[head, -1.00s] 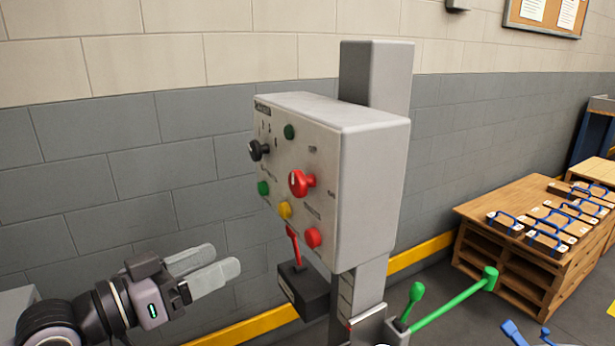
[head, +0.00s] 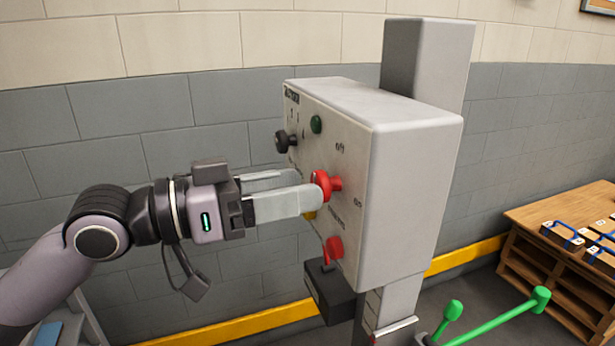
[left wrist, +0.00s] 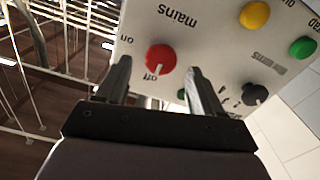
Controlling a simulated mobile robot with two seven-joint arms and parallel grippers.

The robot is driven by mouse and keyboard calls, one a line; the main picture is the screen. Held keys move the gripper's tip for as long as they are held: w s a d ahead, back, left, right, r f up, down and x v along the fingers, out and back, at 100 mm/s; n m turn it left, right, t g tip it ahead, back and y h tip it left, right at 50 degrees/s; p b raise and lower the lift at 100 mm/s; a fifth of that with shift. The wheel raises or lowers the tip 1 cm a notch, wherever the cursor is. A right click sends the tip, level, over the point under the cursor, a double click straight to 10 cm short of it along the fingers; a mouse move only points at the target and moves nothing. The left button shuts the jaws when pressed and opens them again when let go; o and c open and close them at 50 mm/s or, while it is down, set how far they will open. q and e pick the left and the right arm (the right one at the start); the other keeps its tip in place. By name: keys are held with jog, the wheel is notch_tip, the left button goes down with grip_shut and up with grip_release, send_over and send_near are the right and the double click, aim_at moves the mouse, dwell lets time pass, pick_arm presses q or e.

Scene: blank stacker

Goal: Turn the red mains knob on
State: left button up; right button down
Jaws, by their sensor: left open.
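The red mains knob (head: 329,184) is on the front face of the grey control box (head: 415,190). In the left wrist view the knob (left wrist: 160,57) sits under the "mains" label, and its white mark points to "off". The "on" label is to its upper left there. My left gripper (head: 308,190) is open, its fingertips at the knob, one on either side in the left wrist view. The near finger hides part of the panel. I cannot tell whether the fingers touch the knob. My right gripper is not in view.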

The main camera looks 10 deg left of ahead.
aim_at(319, 177)
pick_arm(q)
jog(key=shift+x, duration=1.35)
jog(key=c, duration=1.1)
jog(key=shift+o, duration=0.2)
